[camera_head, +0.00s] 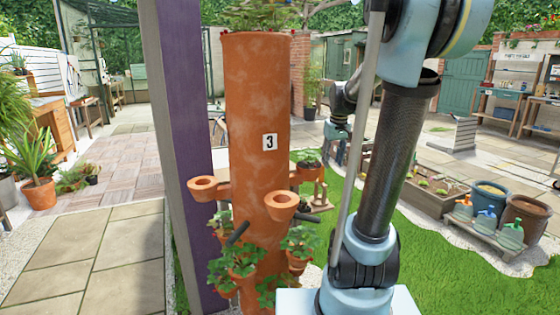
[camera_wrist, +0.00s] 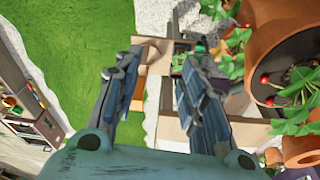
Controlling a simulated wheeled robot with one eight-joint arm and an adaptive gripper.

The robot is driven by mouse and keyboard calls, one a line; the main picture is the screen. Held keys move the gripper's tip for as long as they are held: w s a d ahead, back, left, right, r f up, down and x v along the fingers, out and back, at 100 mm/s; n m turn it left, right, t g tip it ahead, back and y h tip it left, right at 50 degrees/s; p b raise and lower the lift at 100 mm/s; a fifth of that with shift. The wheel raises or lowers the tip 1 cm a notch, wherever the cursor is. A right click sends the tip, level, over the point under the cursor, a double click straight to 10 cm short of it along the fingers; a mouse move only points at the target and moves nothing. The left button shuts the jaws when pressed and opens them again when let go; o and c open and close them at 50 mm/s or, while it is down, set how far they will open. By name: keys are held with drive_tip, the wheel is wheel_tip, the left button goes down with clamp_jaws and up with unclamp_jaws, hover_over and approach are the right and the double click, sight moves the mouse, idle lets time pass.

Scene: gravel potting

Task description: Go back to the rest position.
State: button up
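My gripper (camera_wrist: 162,62) shows in the wrist view with its two dark blue fingers apart. Nothing is held between them; a wooden structure and pale ground show through the gap. In the head view my arm crosses the right half, and I cannot make out the gripper clearly. A tall terracotta tower planter (camera_head: 256,100) marked 3 stands left of my arm. Its side cups hold strawberry plants (camera_head: 240,262), while two upper cups (camera_head: 203,188) look empty. In the wrist view, terracotta cups with strawberry plants (camera_wrist: 297,85) and red fruit are close to the right of the gripper.
A purple post (camera_head: 183,130) stands just left of the tower. A raised wooden bed (camera_head: 435,190) and a bench with bottles and pots (camera_head: 497,236) are at the right. Open lawn (camera_head: 440,255) lies right of my arm; paving (camera_head: 85,255) lies left.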

drive_tip(key=s+f+m, duration=0.1)
drive_tip(key=s+f, duration=0.3)
drive_tip(key=s, duration=0.4)
drive_tip(key=s+f, duration=0.4)
drive_tip(key=s, duration=0.5)
drive_tip(key=s+a+f+m, duration=0.1)
drive_tip(key=s+f, duration=0.4)
drive_tip(key=s, duration=0.4)
drive_tip(key=shift+m, duration=0.3)
drive_tip(key=shift+s+f, duration=0.1)
drive_tip(key=shift+s, duration=0.05)
drive_tip(key=shift+c, duration=0.6)
drive_tip(key=shift+s, duration=0.1)
